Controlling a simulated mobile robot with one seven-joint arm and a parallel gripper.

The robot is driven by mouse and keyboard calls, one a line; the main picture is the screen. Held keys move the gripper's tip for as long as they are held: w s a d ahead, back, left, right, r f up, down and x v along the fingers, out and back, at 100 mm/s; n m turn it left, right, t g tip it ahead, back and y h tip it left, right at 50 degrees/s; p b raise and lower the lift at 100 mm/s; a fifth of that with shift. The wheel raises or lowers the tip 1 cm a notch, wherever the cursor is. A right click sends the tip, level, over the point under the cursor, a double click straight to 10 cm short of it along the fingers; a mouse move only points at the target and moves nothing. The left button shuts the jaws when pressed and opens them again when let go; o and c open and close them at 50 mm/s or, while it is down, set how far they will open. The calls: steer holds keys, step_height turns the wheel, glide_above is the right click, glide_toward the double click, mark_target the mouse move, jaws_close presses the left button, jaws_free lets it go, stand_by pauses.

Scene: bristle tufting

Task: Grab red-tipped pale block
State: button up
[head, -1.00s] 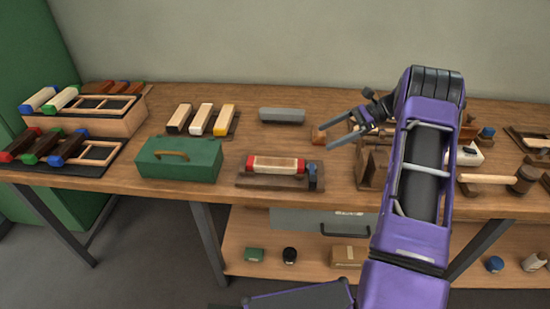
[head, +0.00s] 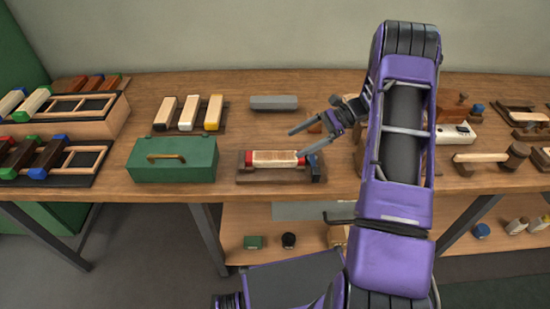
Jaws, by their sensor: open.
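The red-tipped pale block (head: 275,158) lies flat, long side left to right, in a dark wooden holder (head: 272,179) near the front edge of the bench. Its pale middle shows between a red left end and a red right end. My gripper (head: 295,143) is open and empty. Its two fingers point left, at the right part of the block. The far finger appears above and behind the block, the near finger close to its right end. I cannot tell whether the near finger touches it.
A green toolbox (head: 172,164) stands left of the holder. A grey block (head: 273,102) lies behind it. A rack of pale, white and yellow-tipped blocks (head: 189,112) stands back left. A wooden mallet (head: 490,156) lies to the right. Bare bench top lies around the grey block.

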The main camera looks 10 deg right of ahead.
mark_target(275, 155)
steer(key=x, duration=0.9)
steer(key=shift+f, duration=0.15)
steer(key=shift+d, duration=0.1)
steer(key=c, duration=1.6)
